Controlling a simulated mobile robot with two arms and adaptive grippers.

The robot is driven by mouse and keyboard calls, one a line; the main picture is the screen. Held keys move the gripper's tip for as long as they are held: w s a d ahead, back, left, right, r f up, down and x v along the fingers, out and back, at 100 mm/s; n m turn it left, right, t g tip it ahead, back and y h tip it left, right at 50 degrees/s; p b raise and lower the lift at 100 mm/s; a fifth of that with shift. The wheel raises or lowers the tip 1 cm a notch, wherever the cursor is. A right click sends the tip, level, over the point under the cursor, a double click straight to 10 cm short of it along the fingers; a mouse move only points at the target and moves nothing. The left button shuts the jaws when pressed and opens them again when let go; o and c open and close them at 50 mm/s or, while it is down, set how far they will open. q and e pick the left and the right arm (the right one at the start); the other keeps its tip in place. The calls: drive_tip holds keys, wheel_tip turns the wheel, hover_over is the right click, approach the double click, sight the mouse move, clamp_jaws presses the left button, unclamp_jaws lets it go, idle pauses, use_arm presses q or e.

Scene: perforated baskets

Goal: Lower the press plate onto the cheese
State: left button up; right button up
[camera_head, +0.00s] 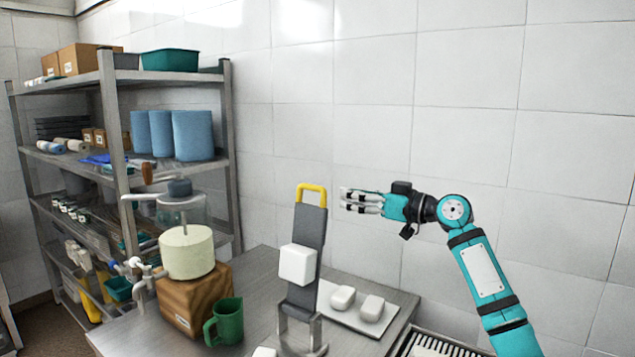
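A dark grey lever (309,232) stands nearly upright from a metal bracket (301,332) on the steel table. A yellow handle (311,190) tops it, and a white block (297,264) sits on its face, seemingly the press plate. Part of another white block (265,352) shows at the bottom edge of the view; I cannot tell if it is the cheese. My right gripper (346,201) is just right of the yellow handle, fingers pointing left, apart from it and holding nothing visible. How far its fingers are parted is unclear. My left gripper is out of view.
A green mug (225,321) and a hand-cranked separator (187,251) on a wooden block (194,297) stand left. A loaded shelf (107,90) is behind at left.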

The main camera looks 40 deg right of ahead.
sight(317, 189)
drive_tip(key=p+x, duration=0.4)
drive_tip(key=x, duration=0.5)
drive_tip(key=shift+w, duration=0.3)
drive_tip(key=shift+w+a, duration=0.2)
drive_tip(key=shift+w, duration=0.2)
drive_tip(key=shift+f, duration=0.1)
clamp_jaws()
